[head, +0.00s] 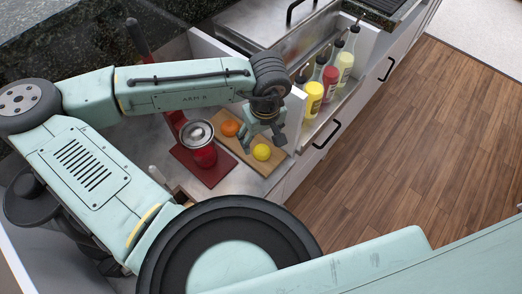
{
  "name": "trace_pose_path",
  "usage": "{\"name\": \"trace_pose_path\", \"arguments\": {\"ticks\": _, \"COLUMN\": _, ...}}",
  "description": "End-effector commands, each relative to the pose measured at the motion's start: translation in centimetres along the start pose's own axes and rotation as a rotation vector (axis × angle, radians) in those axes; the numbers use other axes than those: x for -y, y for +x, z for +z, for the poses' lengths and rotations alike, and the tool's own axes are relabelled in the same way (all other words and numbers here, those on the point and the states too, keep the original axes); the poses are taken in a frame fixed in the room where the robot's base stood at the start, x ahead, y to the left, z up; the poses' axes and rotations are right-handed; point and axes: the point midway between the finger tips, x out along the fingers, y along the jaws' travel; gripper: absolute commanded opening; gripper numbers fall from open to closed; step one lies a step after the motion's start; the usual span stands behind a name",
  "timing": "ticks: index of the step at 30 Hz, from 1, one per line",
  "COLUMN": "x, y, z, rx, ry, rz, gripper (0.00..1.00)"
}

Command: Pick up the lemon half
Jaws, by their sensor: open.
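A small yellow rounded fruit (262,152), which looks like the lemon half, sits on a wooden board (268,169) on the counter. I cannot tell from this angle which side its cut face is on. My gripper (265,143) hangs just above and beside the yellow fruit, with its fingers pointing down. The fingers are open and hold nothing that I can see. An orange fruit (229,128) lies on the same board, up and left of the yellow one.
Several bottles, including a red one (329,82) and a yellow one (313,98), stand in a rack at the right. Wood floor lies beyond.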

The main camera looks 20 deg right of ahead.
Motion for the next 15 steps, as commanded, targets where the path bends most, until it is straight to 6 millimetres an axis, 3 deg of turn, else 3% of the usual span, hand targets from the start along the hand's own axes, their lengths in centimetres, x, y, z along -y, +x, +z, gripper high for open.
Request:
{"name": "trace_pose_path", "arguments": {"ticks": 1, "x": 0.0, "y": 1.6, "z": 0.1, "rx": -0.001, "ry": 0.000, "rz": -0.001, "gripper": 0.68}}
{"name": "trace_pose_path", "arguments": {"ticks": 3, "x": 0.0, "y": 2.4, "z": 0.1, "rx": -0.001, "ry": 0.000, "rz": -0.001, "gripper": 0.68}}
{"name": "trace_pose_path", "arguments": {"ticks": 10, "x": -0.1, "y": 3.5, "z": 0.1, "rx": 0.000, "ry": 0.001, "rz": 0.000, "gripper": 0.68}}
{"name": "trace_pose_path", "arguments": {"ticks": 15, "x": -0.5, "y": 5.7, "z": 0.3, "rx": -0.002, "ry": 0.001, "rz": -0.001, "gripper": 0.68}}
